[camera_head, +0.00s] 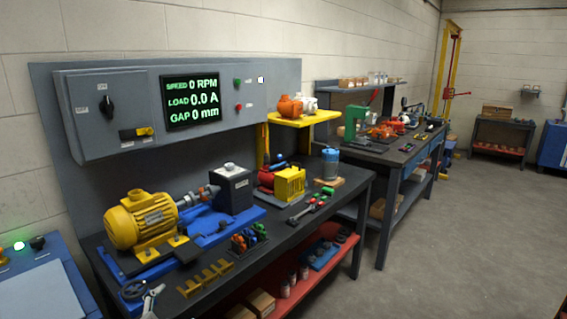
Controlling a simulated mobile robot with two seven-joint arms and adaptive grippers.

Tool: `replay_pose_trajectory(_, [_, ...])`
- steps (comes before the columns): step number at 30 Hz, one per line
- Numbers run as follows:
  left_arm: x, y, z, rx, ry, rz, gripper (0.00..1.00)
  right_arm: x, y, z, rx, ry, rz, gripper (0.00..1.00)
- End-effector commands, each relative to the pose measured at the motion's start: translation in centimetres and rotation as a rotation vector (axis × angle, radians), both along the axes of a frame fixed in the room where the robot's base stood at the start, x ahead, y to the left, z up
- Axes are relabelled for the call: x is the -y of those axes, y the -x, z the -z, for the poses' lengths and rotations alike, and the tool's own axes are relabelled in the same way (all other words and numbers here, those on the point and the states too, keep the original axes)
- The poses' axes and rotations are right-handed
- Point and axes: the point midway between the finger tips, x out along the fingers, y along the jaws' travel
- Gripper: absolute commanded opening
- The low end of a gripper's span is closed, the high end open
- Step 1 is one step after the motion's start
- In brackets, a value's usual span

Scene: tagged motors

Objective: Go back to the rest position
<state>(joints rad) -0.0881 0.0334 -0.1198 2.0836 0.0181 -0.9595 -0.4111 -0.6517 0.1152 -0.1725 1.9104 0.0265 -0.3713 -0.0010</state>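Neither of my grippers shows in the head view, so I cannot see their fingers or anything in them. A large yellow motor (140,219) sits on a blue base (205,239) at the left of the near bench (284,227). Its shaft side points at a dark grey box-shaped unit (232,188). A red unit with a yellow guard (289,183) stands farther right on the same bench. An orange motor (289,106) and a white one (308,102) stand on a yellow shelf (303,118). No tags are readable.
A control panel (190,100) reads 0 RPM, 0.0 A, 0 mm. A second bench (392,151) stands behind. A blue console (45,279) is at lower left. The floor (460,240) at right is clear.

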Motion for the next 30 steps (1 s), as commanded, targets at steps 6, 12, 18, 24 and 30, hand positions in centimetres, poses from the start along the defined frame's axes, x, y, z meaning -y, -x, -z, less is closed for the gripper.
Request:
replay_pose_trajectory(6, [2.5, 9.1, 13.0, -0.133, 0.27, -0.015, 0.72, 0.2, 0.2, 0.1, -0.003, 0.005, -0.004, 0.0])
replay_pose_trajectory(12, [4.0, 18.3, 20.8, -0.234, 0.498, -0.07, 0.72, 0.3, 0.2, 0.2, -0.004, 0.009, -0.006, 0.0])
replay_pose_trajectory(18, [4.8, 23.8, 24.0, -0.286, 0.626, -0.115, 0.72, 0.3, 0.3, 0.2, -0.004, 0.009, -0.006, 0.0])
replay_pose_trajectory(24, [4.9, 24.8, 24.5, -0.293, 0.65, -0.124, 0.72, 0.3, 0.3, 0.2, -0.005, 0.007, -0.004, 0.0])
replay_pose_trajectory(30, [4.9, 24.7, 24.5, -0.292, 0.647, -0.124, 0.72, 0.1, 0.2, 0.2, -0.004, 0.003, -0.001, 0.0])
